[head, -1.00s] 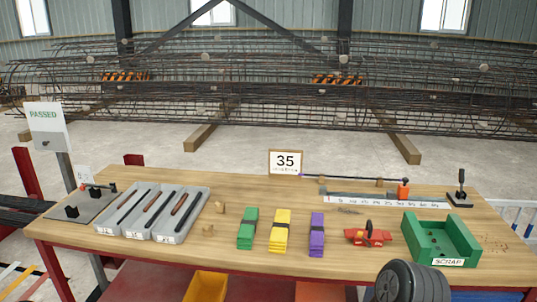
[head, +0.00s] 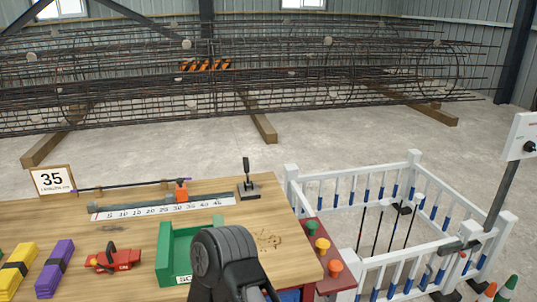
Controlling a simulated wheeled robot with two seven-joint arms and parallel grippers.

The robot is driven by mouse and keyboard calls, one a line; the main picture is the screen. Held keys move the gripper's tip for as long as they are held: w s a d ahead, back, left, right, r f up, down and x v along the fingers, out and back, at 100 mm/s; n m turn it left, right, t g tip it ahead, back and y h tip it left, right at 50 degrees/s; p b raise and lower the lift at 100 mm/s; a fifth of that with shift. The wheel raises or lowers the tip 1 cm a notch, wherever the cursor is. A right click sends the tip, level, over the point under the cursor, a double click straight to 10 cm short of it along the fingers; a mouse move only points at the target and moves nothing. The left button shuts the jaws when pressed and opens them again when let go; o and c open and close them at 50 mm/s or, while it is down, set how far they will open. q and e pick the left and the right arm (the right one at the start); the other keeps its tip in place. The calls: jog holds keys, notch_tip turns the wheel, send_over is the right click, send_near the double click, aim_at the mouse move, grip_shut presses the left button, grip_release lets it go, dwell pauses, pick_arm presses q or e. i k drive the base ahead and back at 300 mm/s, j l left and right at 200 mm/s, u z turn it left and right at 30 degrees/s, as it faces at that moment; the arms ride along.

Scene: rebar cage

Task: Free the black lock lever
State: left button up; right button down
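A black upright lever (head: 247,172) stands on a dark base plate at the right end of the ruler on the bench. A red tool (head: 114,259) with a black curved part on top lies on the bench to the left. A grey fitting with dark parts (head: 458,246) sits on the white fence at the right; its details are too small to tell. I cannot tell which of these is the lock lever. A dark ribbed part of my arm (head: 222,262) shows at the bottom centre. Neither gripper shows.
The wooden bench (head: 285,240) carries a green scrap bin (head: 173,252), yellow (head: 15,270) and purple (head: 56,265) stacks, and coloured buttons (head: 322,245) at its right edge. A white fence (head: 370,172) encloses thin rods. Cones (head: 507,288) stand lower right. Open floor lies behind the bench.

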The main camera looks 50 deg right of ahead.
aim_at(246, 163)
jog(key=k+l, duration=0.1)
jog(key=l, duration=0.3)
jog(key=k+l, duration=0.1)
jog(key=l, duration=0.35)
jog(key=k+l, duration=0.1)
jog(key=l, duration=0.3)
jog(key=k+l, duration=0.1)
jog(key=l, duration=0.35)
jog(key=k+l, duration=0.1)
jog(key=l, duration=0.3)
jog(key=k+l, duration=0.1)
jog(key=l, duration=0.35)
jog(key=k+l, duration=0.1)
jog(key=l, duration=0.3)
jog(key=l+u, duration=0.05)
